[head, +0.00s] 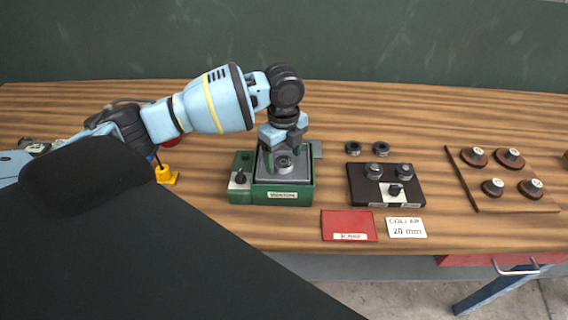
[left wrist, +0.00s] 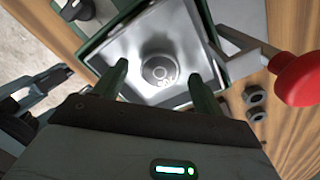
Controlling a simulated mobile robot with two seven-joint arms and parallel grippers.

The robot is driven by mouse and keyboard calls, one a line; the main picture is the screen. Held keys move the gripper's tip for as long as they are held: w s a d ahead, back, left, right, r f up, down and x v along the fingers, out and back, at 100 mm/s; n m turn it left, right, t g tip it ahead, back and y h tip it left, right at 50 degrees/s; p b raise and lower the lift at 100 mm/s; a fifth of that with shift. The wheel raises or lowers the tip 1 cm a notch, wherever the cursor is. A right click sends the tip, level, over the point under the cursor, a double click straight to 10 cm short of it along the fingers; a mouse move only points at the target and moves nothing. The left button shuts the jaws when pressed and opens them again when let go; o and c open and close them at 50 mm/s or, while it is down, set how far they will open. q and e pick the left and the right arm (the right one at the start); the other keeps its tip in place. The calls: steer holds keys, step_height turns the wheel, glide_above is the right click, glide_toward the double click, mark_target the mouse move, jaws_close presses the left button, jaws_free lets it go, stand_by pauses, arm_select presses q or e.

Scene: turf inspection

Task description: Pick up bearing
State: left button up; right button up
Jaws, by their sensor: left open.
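The bearing (head: 285,162) is a small grey ring-shaped piece on the metal top of a green bench device (head: 290,195). In the left wrist view the bearing (left wrist: 159,70) lies flat, with a marked round centre, inside a bright metal tray (left wrist: 125,47). My left gripper (head: 284,147) is directly above it, pointing down. In the left wrist view the open fingers (left wrist: 159,72) appear on either side of the bearing, with gaps between. I cannot tell how far the fingertips are above the tray. My right gripper is not in view.
Right of the device are two dark rings (head: 367,148), a dark block with knobs (head: 360,190), a red pad (head: 348,226), a white card (head: 406,227) and a wooden board with several brown discs (head: 513,199). A yellow piece (head: 166,175) stands left. A red knob (left wrist: 300,78) is near my fingers.

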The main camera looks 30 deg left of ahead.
arm_select(q)
steer(key=shift+f, duration=0.55)
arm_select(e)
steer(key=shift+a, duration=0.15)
arm_select(q)
steer(key=c, duration=1.3)
steer(key=shift+o, duration=0.2)
steer(key=shift+r, duration=0.15)
